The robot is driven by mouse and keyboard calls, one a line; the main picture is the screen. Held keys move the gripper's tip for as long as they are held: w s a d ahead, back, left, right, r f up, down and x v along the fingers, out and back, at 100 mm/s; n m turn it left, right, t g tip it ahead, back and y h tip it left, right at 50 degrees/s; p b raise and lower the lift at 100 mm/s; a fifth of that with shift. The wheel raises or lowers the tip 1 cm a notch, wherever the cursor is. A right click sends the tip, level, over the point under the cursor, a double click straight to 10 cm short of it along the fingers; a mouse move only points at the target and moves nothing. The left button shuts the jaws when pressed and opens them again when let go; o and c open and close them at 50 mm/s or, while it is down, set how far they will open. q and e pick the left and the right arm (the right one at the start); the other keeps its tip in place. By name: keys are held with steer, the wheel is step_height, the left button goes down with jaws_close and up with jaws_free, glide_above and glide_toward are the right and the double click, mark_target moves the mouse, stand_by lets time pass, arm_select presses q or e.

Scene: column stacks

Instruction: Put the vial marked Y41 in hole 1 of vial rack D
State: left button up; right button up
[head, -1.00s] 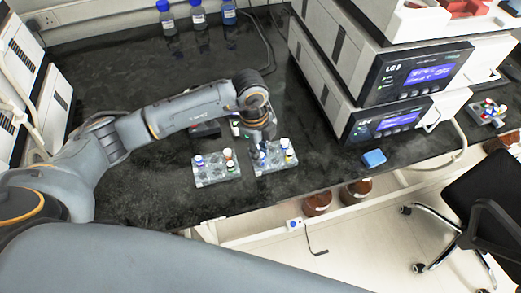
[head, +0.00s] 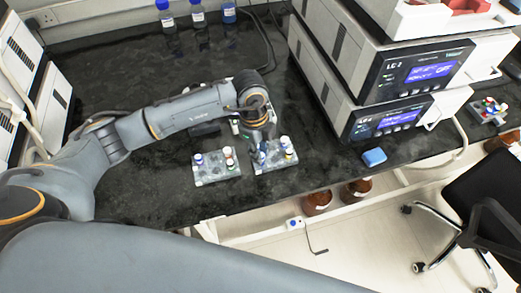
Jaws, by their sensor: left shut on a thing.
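My left gripper (head: 261,149) reaches down over the right-hand clear vial rack (head: 267,169). It is shut on a vial that is mostly hidden by the fingers. Vials with white and coloured caps (head: 286,142) stand at the right side of that rack. A second clear rack (head: 207,181) sits just to the left and holds a few vials (head: 228,153) with coloured caps. The Y41 mark, the rack letters and the hole numbers are too small to read. My right gripper is not in view.
Stacked LC instruments (head: 385,115) stand to the right, with a blue item (head: 374,157) in front. Blue-capped bottles (head: 198,15) stand at the back. The dark bench (head: 130,190) left of the racks is clear.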

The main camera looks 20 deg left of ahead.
arm_select(q)
steer(key=shift+f, duration=0.15)
steer(key=shift+f+b, duration=0.35)
steer(key=shift+f, duration=0.1)
steer(key=o, duration=1.2)
steer(key=shift+o, duration=0.2)
steer(key=shift+r, duration=0.1)
steer(key=shift+r+p, duration=2.5)
steer(key=shift+r, duration=0.5)
steer(key=shift+f, duration=0.1)
